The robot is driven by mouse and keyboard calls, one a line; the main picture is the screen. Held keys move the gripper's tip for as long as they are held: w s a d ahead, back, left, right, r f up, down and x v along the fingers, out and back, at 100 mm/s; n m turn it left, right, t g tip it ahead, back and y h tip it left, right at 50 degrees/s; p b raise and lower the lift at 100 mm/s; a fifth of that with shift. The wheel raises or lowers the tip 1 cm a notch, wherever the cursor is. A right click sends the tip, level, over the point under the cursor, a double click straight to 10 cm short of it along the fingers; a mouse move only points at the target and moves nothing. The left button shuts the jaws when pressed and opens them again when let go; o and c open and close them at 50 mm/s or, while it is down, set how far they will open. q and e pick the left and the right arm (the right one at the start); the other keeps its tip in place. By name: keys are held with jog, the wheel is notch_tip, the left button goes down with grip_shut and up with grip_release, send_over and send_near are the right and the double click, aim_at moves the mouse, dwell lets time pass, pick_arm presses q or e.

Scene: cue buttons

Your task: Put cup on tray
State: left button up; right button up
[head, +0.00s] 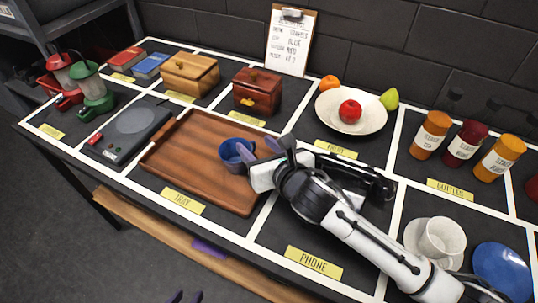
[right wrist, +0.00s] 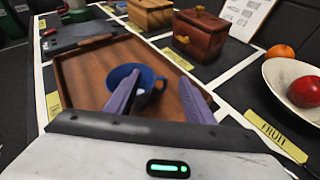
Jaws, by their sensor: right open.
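A blue cup (head: 231,152) stands on the right part of the brown wooden tray (head: 190,165); it also shows in the right wrist view (right wrist: 146,78). My right gripper (head: 262,148) is open at the cup, with its fingers apart. In the right wrist view, one finger overlaps the cup's front and the other is to its right, with the cup's handle side between them. I cannot tell whether a finger touches the cup. My left gripper (head: 185,297) shows only its purple tips at the bottom edge. A white cup (head: 441,238) stands at the right.
Behind the tray are two wooden boxes (head: 190,74) (head: 257,91). A fruit plate (head: 330,115) and bottles (head: 466,143) stand further right. A dark device (head: 130,128) lies left of the tray. A blue round object (head: 502,270) lies at the right. The tray's left part is clear.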

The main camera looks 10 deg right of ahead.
jog(key=v, duration=1)
jog(key=shift+s+p, duration=0.15)
jog(key=shift+p, duration=0.15)
